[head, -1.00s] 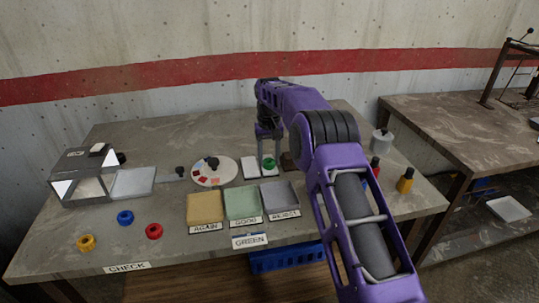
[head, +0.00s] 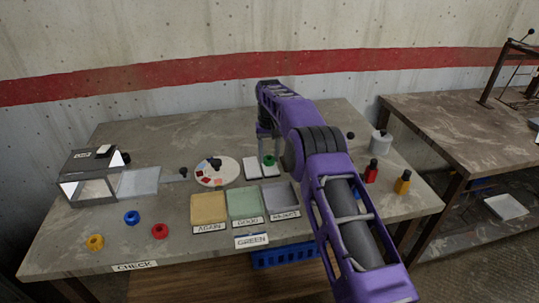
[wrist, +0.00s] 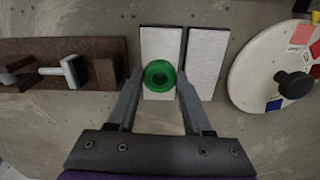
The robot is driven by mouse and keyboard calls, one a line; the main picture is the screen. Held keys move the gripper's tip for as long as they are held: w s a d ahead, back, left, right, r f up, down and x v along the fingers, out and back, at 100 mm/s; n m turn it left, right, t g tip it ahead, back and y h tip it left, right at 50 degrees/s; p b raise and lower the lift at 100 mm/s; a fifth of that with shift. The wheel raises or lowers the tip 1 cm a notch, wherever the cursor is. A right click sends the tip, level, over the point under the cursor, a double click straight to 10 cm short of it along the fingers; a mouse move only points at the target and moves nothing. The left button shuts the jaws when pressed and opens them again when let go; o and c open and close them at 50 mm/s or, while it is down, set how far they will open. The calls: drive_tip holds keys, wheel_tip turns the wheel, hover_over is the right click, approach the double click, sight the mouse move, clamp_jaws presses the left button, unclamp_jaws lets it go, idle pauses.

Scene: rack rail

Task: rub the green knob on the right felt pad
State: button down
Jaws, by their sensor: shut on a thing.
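The green knob (head: 269,160) is a small ring-like knob, gripped between the fingertips of my gripper (wrist: 160,78). It is over the right felt pad (head: 270,172), a white rectangle. In the wrist view, turned about, this pad (wrist: 160,38) is the left one and the knob (wrist: 159,76) covers its lower middle. I cannot tell whether the knob touches the felt. The left felt pad (head: 251,170) lies beside it and is bare; it also shows in the wrist view (wrist: 204,62).
A round white disc (head: 228,172) with coloured patches and a black knob lies left of the pads. A brown rack (wrist: 65,64) is on their other side. Yellow, green and grey trays (head: 281,196) stand in front.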

drive_tip(key=shift+w+a, duration=0.15)
drive_tip(key=shift+w, duration=0.25)
drive_tip(key=shift+f, duration=0.1)
drive_tip(key=shift+s+f+b, duration=0.1)
drive_tip(key=shift+b, duration=0.55)
drive_tip(key=shift+s+d+r+b, duration=0.2)
drive_tip(key=shift+s+b, duration=0.35)
drive_tip(key=shift+b, duration=1)
drive_tip(key=shift+s+f+b, duration=0.1)
drive_tip(key=shift+s+b, duration=0.1)
drive_tip(key=shift+b, duration=0.4)
drive_tip(key=shift+s+d, duration=0.1)
drive_tip(key=shift+s, duration=0.05)
drive_tip(key=shift+s+d+b, duration=0.1)
drive_tip(key=shift+s+b, duration=0.25)
drive_tip(key=shift+b, duration=0.45)
